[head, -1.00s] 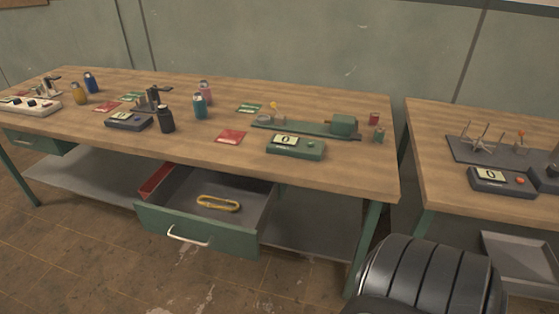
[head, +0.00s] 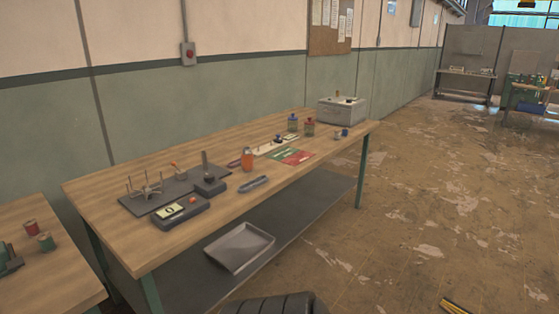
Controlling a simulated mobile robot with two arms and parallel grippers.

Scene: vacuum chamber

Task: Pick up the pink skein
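I cannot make out a pink skein in the head view. Neither of my grippers is in view. A black ribbed part at the bottom edge looks like my own arm.
The bench carries a dark plate with a pronged stand (head: 146,190), a meter (head: 180,211), red and green cards (head: 290,155) and a grey box (head: 342,110). A metal tray (head: 240,247) lies on the lower shelf (head: 300,215). Another bench (head: 50,275) stands at left. Floor at right is mostly open.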

